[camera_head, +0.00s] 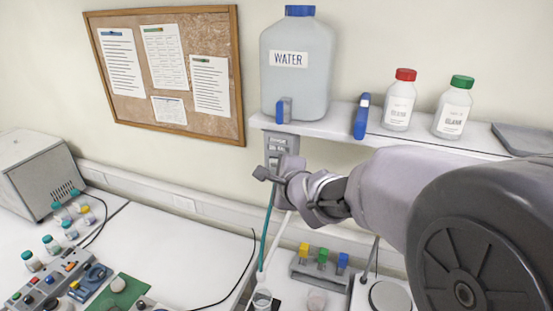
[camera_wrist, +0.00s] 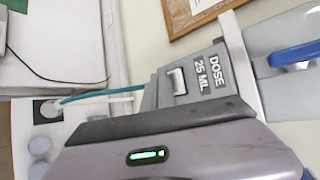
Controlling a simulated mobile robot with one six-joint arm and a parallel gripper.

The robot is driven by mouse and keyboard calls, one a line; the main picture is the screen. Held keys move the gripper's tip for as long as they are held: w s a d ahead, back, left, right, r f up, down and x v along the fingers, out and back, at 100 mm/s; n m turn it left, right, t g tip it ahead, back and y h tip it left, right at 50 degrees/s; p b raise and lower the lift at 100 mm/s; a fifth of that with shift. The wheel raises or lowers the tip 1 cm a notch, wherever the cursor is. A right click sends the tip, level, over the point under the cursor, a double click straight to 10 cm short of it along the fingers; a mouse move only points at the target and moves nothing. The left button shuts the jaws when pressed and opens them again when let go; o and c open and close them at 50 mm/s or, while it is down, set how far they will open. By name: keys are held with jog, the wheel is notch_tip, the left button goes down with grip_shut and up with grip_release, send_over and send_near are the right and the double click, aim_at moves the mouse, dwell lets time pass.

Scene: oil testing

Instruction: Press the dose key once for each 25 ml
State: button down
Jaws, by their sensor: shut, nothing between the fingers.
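The grey dosing unit (camera_head: 281,144) hangs below the shelf, under the water jug (camera_head: 297,66). In the wrist view the unit (camera_wrist: 150,97) carries the label "DOSE 25 ML" (camera_wrist: 208,74) and a pale dose key (camera_wrist: 177,81). My gripper (camera_head: 262,174) is shut and empty, in front of the unit's lower part. I cannot tell whether it touches the key; in the wrist view its body covers the lower picture and its fingertips do not show clearly. A green tube (camera_head: 266,225) and a white tube (camera_head: 276,240) run down to a glass vessel (camera_head: 262,299), partly cut off.
The shelf (camera_head: 340,130) holds a red-capped bottle (camera_head: 398,102), a green-capped bottle (camera_head: 453,110) and a blue-handled object (camera_head: 361,115). Below stands a rack (camera_head: 318,272) with yellow, green and blue tops. Vials and a control box (camera_head: 50,281) are at left; some bench is bare.

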jog(key=shift+w, duration=0.1)
dwell(0.7)
jog(key=shift+w+d+p, duration=0.15)
jog(key=shift+w+p, duration=0.2)
jog(key=shift+p, duration=0.1)
jog(key=shift+w+d+p, duration=0.15)
jog(key=shift+w+p, duration=0.3)
jog(key=shift+p, duration=0.05)
dwell(0.5)
dwell(0.3)
jog(key=shift+s+a+b, duration=0.3)
jog(key=shift+s+b, duration=0.2)
jog(key=shift+s, duration=0.4)
jog(key=shift+f, duration=0.1)
